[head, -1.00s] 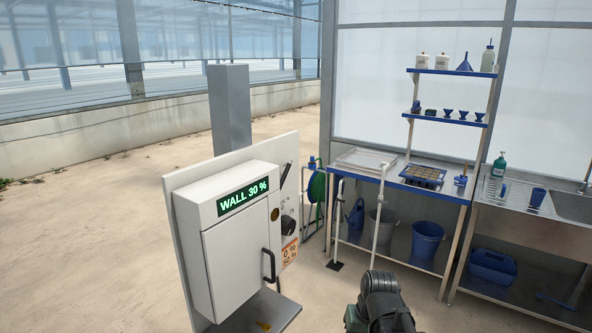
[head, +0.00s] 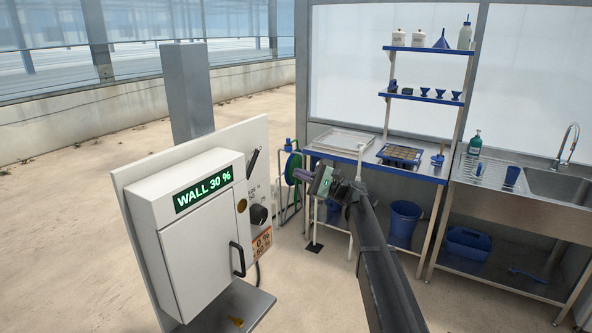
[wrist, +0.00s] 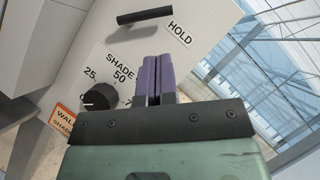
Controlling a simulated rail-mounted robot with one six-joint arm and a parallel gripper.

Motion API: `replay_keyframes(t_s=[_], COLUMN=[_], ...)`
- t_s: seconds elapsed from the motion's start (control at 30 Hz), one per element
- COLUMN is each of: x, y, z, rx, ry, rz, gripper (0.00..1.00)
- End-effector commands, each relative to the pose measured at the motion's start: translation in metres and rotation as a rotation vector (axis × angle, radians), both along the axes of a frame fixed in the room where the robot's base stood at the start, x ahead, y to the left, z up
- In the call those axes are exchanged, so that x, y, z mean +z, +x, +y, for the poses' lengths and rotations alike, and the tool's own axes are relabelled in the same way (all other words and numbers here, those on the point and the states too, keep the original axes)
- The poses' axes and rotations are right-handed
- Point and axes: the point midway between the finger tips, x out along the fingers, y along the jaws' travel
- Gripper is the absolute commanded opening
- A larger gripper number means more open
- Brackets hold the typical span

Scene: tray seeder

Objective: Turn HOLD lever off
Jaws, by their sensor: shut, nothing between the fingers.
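The HOLD lever (wrist: 145,15) is a black bar on the pale panel, beside a white HOLD label (wrist: 179,33) in the wrist view. In the head view the lever (head: 253,162) shows as a dark slanted bar on the panel's right side. My gripper (wrist: 155,58) has its purple fingers together and empty. In the wrist view the fingertips point toward the panel, below the lever and apart from it in the picture. In the head view my gripper (head: 301,175) is right of the panel.
A black SHADE knob (wrist: 101,97) sits below the lever. A white cabinet (head: 203,248) with a WALL 30 % display (head: 203,190) and black door handle (head: 237,259) stands left. A bench (head: 372,163) and sink (head: 560,185) stand behind right.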

Motion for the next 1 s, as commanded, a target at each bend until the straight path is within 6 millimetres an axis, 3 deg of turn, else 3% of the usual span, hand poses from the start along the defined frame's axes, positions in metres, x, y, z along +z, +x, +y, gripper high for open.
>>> replay_keyframes(t_s=[0.3,0.5,0.7,1.0], x=[0.03,0.04,0.041,0.043], y=[0.006,0.009,0.01,0.012], z=[0.066,0.095,0.105,0.099], rx=[0.002,-0.001,0.0,-0.009], ry=[-0.001,-0.002,-0.001,-0.007], rz=[-0.001,-0.002,-0.002,-0.009], gripper=[0.0,0.0,0.0,0.0])
